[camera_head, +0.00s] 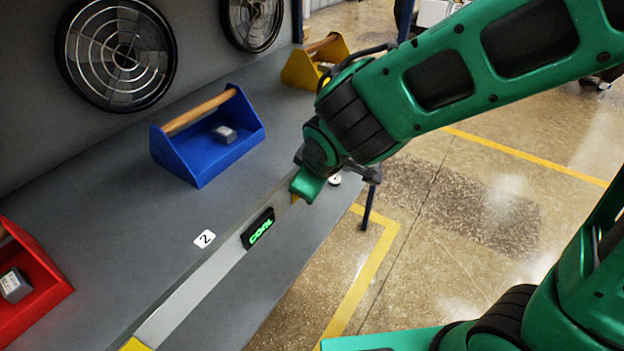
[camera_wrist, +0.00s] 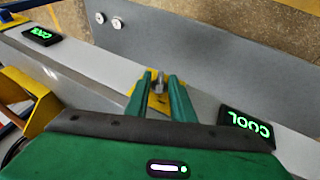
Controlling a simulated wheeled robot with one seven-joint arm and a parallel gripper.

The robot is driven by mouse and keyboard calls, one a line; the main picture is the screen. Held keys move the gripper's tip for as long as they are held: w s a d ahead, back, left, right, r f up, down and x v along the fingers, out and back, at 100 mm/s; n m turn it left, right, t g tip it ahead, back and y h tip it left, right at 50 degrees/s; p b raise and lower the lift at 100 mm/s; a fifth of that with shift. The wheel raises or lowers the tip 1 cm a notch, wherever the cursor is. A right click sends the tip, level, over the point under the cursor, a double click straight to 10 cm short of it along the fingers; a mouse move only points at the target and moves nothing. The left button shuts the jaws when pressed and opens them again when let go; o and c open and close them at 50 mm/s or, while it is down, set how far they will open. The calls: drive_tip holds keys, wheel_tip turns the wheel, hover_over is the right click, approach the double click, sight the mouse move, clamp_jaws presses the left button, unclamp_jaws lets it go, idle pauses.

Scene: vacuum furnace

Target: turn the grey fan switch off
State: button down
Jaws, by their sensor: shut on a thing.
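The grey fan switch (camera_wrist: 159,79) sits on a yellow plate (camera_wrist: 158,103) on the pale strip, between two displays in the wrist view. My gripper (camera_wrist: 158,93) has its two green fingers closed in on the switch, one on each side. In the head view my gripper (camera_head: 305,187) is low over the strip at the bench's front, just past the black display (camera_head: 258,228) with green letters. There the switch is hidden behind my gripper. The right display (camera_wrist: 247,128) in the wrist view reads COOL, upside down. Whether the switch is on or off cannot be told.
A blue toolbox (camera_head: 207,135) stands on the bench, with a red one (camera_head: 40,280) at left and a yellow one (camera_head: 312,62) behind. Two fans (camera_head: 117,52) are on the back wall. Two small round knobs (camera_wrist: 117,23) are on the bench front. Bare bench surrounds the number 2 label (camera_head: 204,239).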

drive_tip(key=shift+s+f+t+h, duration=0.1)
drive_tip(key=shift+t+h, duration=0.4)
drive_tip(key=shift+t, duration=0.1)
drive_tip(key=c, duration=1.9)
unclamp_jaws()
drive_tip(key=shift+o, duration=0.2)
drive_tip(key=v, duration=1)
drive_tip(key=shift+s+r, duration=0.2)
drive_tip(key=shift+s, duration=0.1)
